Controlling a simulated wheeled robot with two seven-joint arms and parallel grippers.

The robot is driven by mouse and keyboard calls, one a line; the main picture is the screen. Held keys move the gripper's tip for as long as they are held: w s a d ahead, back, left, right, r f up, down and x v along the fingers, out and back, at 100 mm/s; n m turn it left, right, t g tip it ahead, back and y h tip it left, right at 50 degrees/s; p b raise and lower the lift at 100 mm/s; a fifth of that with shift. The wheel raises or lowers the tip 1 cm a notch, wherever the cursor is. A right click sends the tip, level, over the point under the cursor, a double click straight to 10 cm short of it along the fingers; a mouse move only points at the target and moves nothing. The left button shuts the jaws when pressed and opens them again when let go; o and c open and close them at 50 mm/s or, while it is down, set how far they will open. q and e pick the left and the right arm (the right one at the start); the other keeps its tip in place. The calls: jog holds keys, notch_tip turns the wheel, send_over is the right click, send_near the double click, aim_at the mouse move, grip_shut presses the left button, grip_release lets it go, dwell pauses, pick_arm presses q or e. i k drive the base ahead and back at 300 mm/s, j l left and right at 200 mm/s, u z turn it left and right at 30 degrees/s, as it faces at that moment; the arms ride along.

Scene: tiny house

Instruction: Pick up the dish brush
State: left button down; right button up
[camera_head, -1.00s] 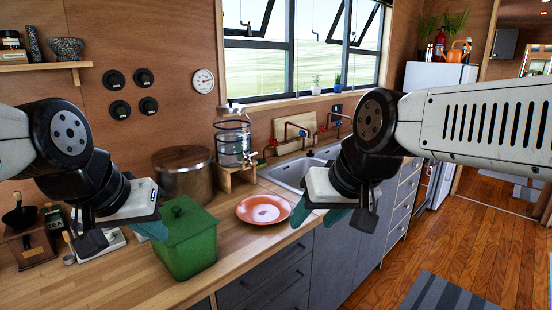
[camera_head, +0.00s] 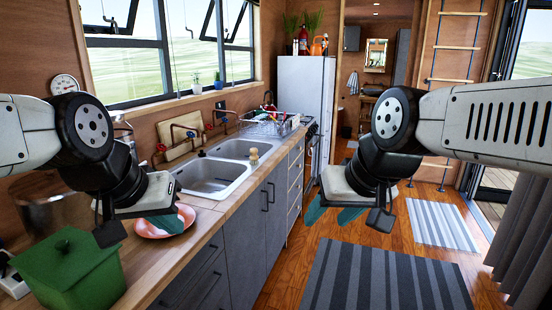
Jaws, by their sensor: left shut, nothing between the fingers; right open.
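A small tan upright object (camera_head: 254,156) stands at the front edge of the sink; it may be the dish brush, but it is too small to tell. My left gripper (camera_head: 166,223) is shut and empty, in front of the orange plate in the picture, left of and nearer than the tan object. My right gripper (camera_head: 332,216) is open and empty, in front of the cabinets and floor, to the right of the tan object.
A double sink (camera_head: 208,177) is set in the wooden counter, with a dish rack (camera_head: 268,127) beyond it. An orange plate (camera_head: 150,222) and a green lidded box (camera_head: 68,272) stand on the near counter. Striped rugs (camera_head: 385,278) lie on the open floor at right.

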aim_at(254, 158)
jog(key=i+l+u, duration=0.35)
jog(key=i+l, duration=0.4)
jog(key=i, duration=0.35)
jog(key=i+l+u, duration=0.3)
jog(key=i+l, duration=0.7)
